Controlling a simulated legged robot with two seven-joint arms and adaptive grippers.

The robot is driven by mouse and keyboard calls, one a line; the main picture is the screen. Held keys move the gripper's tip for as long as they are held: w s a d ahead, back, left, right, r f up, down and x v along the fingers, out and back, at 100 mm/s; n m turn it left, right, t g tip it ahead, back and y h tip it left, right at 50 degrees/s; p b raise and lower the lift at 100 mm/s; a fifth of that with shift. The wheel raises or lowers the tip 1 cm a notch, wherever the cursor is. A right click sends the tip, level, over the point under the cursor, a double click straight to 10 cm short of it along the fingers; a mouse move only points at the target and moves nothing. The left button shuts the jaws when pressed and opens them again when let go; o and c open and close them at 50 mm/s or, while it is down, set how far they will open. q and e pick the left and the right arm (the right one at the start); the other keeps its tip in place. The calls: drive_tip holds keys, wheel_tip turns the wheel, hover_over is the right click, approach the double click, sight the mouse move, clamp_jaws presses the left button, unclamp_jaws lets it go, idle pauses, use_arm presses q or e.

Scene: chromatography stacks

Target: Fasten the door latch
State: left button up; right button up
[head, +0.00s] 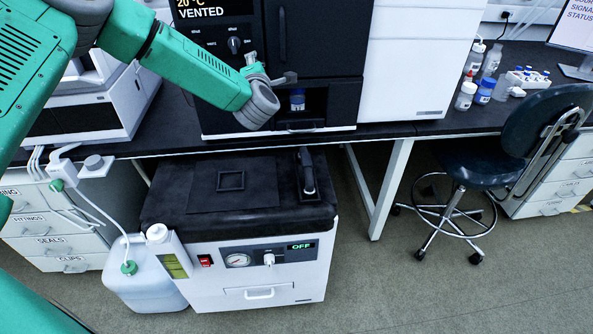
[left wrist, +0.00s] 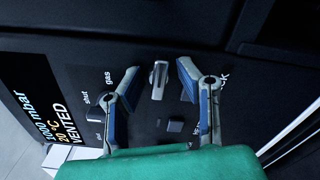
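My left gripper (head: 270,72) is in front of the black instrument's lower panel (head: 228,65) in the head view. In the left wrist view the gripper (left wrist: 157,78) is open. Its two blue-padded fingers stand on either side of a silver lever (left wrist: 158,80), which seems to be the door latch. I see a gap on both sides of the lever. A label beside the right finger is partly hidden and ends in "CK". In the head view the gripper hides the lever. The instrument's black door (head: 320,40) looks closed; its engagement is unclear. My right gripper is not in view.
A blue-banded vial (head: 297,100) stands in the opening below the door. Several bottles (head: 466,96) stand at the right. A chair (head: 545,135) is by the bench.

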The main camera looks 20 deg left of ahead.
use_arm(q)
drive_tip(key=n, duration=0.3)
drive_tip(key=shift+a+n, duration=0.1)
drive_tip(key=shift+n, duration=0.2)
drive_tip(key=n, duration=0.3)
drive_tip(key=shift+r+p, duration=0.1)
drive_tip(key=shift+p, duration=0.25)
drive_tip(key=n+p, duration=0.1)
drive_tip(key=n, duration=0.2)
drive_tip(key=shift+r, duration=0.1)
drive_tip(key=n+p, duration=0.1)
drive_tip(key=n, duration=0.2)
drive_tip(key=shift+a, duration=0.1)
drive_tip(key=shift+s+r+n+p, duration=0.1)
drive_tip(key=shift+n+p, duration=0.5)
drive_tip(key=shift+n, duration=0.2)
drive_tip(key=b+v, duration=0.2)
drive_tip(key=v, duration=1.1)
drive_tip(key=s+d+f+m+h+b, duration=0.2)
drive_tip(key=s+d+f+m+h, duration=0.1)
drive_tip(key=d+f+m, duration=0.4)
drive_tip(key=s+d+f+m+g+h+b, duration=0.1)
drive_tip(key=s+d+f+m+h+b, duration=0.1)
drive_tip(key=d+f+m+h, duration=0.3)
drive_tip(key=shift+s+d+f+m+h, duration=0.4)
drive_tip(key=shift+s+d+f+m, duration=0.4)
drive_tip(key=shift+f+m, duration=1.5)
drive_tip(key=shift+w+d+f+n, duration=0.1)
drive_tip(key=shift+f+n, duration=0.2)
drive_tip(key=shift+n, duration=0.1)
